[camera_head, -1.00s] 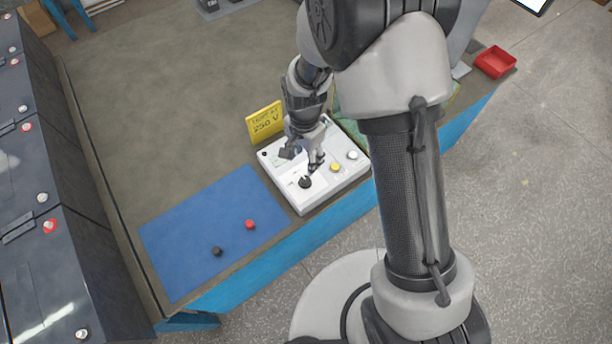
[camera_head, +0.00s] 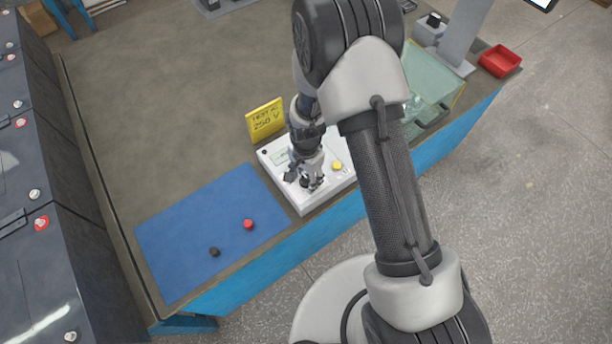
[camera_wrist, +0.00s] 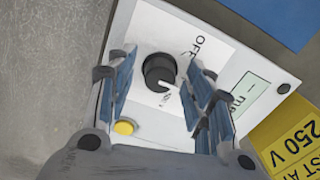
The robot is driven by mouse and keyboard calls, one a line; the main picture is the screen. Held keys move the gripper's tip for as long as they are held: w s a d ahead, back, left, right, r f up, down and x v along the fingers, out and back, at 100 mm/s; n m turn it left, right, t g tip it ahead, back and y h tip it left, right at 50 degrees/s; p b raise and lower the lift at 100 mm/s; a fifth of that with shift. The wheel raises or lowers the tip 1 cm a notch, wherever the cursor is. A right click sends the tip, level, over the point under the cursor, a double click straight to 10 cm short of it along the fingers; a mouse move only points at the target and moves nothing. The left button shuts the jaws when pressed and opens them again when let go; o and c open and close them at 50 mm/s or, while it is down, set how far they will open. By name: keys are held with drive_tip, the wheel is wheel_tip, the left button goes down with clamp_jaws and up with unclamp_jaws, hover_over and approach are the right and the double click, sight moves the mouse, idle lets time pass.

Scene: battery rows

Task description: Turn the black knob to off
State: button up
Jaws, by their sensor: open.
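The black knob (camera_wrist: 159,72) sits on the white panel of the tester box (camera_wrist: 150,22) in the wrist view, with a white pointer line at its lower right. The word OFF (camera_wrist: 197,47) is printed above and to the right of the knob. My gripper (camera_wrist: 160,75) is open, with one finger on each side of the knob and gaps showing between them. Whether a fingertip touches the knob I cannot tell. In the head view my gripper (camera_head: 309,182) is over the front left of the box (camera_head: 309,207) and largely hides the knob.
A yellow button (camera_wrist: 124,127) is close to the left finger. A yellow sign reading 250 V (camera_head: 265,119) stands behind the box. A blue mat (camera_head: 190,235) with a black plug (camera_head: 214,252) and a red plug (camera_head: 248,224) lies to the left. A glass-sided case (camera_head: 436,82) stands to the right.

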drive_tip(key=shift+c, duration=0.6)
drive_tip(key=c, duration=1)
drive_tip(key=shift+o, duration=0.2)
drive_tip(key=shift+n, duration=0.5)
drive_tip(key=n, duration=0.4)
drive_tip(key=shift+n, duration=0.4)
drive_tip(key=n+b, duration=0.1)
drive_tip(key=n, duration=0.5)
drive_tip(key=o, duration=1.1)
